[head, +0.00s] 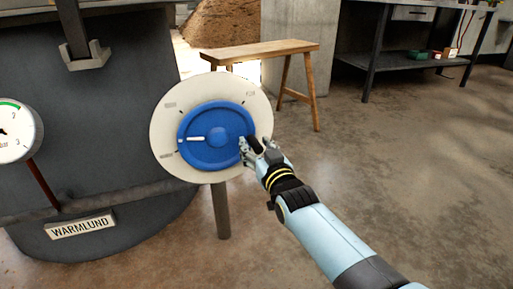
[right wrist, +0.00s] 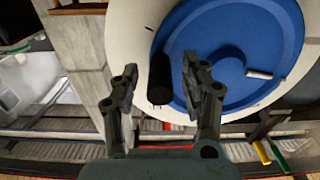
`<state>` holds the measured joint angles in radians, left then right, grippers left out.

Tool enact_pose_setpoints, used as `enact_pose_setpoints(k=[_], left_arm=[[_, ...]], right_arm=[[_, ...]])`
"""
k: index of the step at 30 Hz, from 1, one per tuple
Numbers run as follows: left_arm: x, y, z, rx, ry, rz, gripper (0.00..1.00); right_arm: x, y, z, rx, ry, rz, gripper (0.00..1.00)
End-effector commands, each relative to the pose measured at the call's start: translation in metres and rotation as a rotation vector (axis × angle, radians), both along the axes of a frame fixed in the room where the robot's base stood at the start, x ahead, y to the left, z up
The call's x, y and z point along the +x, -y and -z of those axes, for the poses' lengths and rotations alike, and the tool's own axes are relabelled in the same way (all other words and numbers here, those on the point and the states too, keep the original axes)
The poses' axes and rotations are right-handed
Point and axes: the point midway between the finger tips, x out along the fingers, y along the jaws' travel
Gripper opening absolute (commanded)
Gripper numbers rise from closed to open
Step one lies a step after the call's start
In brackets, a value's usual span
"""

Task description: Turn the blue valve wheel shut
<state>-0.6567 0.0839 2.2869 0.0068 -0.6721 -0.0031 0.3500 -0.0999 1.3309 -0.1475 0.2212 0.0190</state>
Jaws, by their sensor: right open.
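The blue valve wheel (head: 212,160) sits on a round cream dial plate (head: 165,118) with small labels and marks. Its white pointer (head: 198,139) points left. My right gripper (head: 247,146) is at the wheel's right edge and covers part of the rim. In the right wrist view, the wheel (right wrist: 270,40) shows with a black handle peg (right wrist: 160,78) near its rim. My right gripper (right wrist: 158,85) is open, with one finger on each side of the peg and gaps visible. My left gripper is not in view.
The dial stands on a grey post (head: 221,212) beside a dark boiler (head: 110,130) with a WARMLUND plate (head: 82,224). A pressure gauge (head: 17,134) is at the left. A wooden bench (head: 262,50) stands behind; the concrete floor at the right (head: 400,170) is clear.

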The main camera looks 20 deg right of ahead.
Motion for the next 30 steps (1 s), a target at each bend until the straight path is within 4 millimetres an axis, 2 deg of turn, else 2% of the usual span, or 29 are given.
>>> enact_pose_setpoints(k=[3, 13, 30], left_arm=[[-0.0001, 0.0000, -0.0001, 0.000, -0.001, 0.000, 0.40], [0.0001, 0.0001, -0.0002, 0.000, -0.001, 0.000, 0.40], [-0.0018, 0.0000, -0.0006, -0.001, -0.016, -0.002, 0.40]], right_arm=[[-0.0002, -0.0001, -0.0001, 0.000, 0.000, 0.000, 0.43], [-0.0004, -0.0001, 0.0001, 0.000, 0.000, 0.000, 0.00], [-0.0006, 0.0003, 0.0041, 0.045, -0.003, 0.000, 0.00]])
